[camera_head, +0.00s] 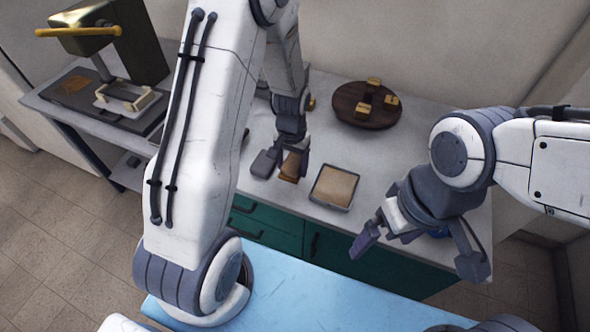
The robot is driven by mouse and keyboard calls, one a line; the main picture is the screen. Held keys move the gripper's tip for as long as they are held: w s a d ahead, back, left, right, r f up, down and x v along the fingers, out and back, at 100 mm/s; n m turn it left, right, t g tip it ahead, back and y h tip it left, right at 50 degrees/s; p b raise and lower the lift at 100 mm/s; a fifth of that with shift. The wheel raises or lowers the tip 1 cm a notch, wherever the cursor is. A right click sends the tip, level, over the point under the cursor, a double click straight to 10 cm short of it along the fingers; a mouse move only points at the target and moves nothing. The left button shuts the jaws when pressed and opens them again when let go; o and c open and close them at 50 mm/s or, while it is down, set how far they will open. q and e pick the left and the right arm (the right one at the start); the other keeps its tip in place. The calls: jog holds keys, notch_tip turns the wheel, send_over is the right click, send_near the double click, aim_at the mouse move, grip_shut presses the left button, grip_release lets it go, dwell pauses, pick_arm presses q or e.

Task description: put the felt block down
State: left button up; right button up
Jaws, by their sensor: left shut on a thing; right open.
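The felt block (291,165) is small and brown, in my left gripper in the head view. My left gripper (284,164) is shut on it, over the white counter and just left of a shallow grey-rimmed tray with a tan inside (334,187). Whether the block touches the counter I cannot tell. My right gripper (418,258) is open, with its fingers wide apart, to the right of the tray and in front of the counter.
A round dark wooden board (349,100) with several small tan blocks stands at the back of the counter. A press-like machine with a yellow handle (78,31) stands on a side table at left. Green drawers (265,232) lie below the counter.

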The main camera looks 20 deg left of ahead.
aim_at(294, 160)
pick_arm(q)
jog(key=shift+w+f, duration=0.45)
jog(key=shift+w, duration=0.2)
jog(key=shift+f+p, duration=0.35)
jog(key=shift+f, duration=1.6)
jog(key=shift+f, duration=0.15)
jog(key=o, duration=1.3)
notch_tip(294, 160, up, 12)
jog(key=shift+r+b, duration=0.2)
jog(key=shift+b, duration=0.4)
